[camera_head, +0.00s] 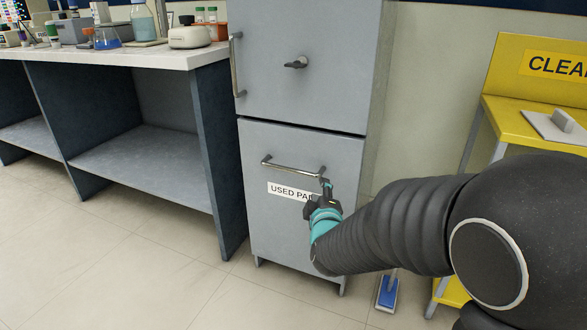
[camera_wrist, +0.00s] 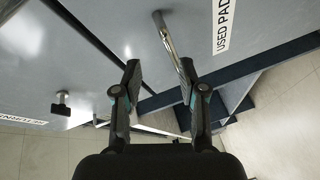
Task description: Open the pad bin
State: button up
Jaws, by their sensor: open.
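The pad bin is the closed grey lower front (camera_head: 270,230) of a tall cabinet, with a white label (camera_head: 287,192) reading "USED PA…", partly covered by my gripper. Its metal bar handle (camera_head: 287,167) runs level near the top. In the wrist view the handle (camera_wrist: 164,36) runs from above the gap between my fingers down toward the right finger. My gripper (camera_head: 326,182) is open, close to the handle's right end. It also shows in the wrist view (camera_wrist: 160,68) with nothing clasped. I cannot tell whether a finger touches the handle.
Above is a closed upper door (camera_head: 300,95) with a knob (camera_head: 296,63) and an upright handle (camera_head: 237,65). A bench (camera_head: 120,58) with labware stands left. A yellow stand (camera_head: 535,100) and a blue-headed floor tool (camera_head: 387,294) are right. The floor (camera_head: 190,285) before the bin is clear.

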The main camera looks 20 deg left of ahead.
aim_at(288, 168)
jog(key=s+a+f+n+t, duration=0.25)
jog(key=a+f+n, duration=0.25)
jog(key=a, duration=0.3)
jog(key=shift+t+y, duration=0.35)
jog(key=shift+y, duration=0.05)
jog(key=x, duration=0.7)
jog(key=p+x, duration=0.1)
jog(key=x, duration=0.6)
jog(key=shift+r, duration=0.25)
grip_shut()
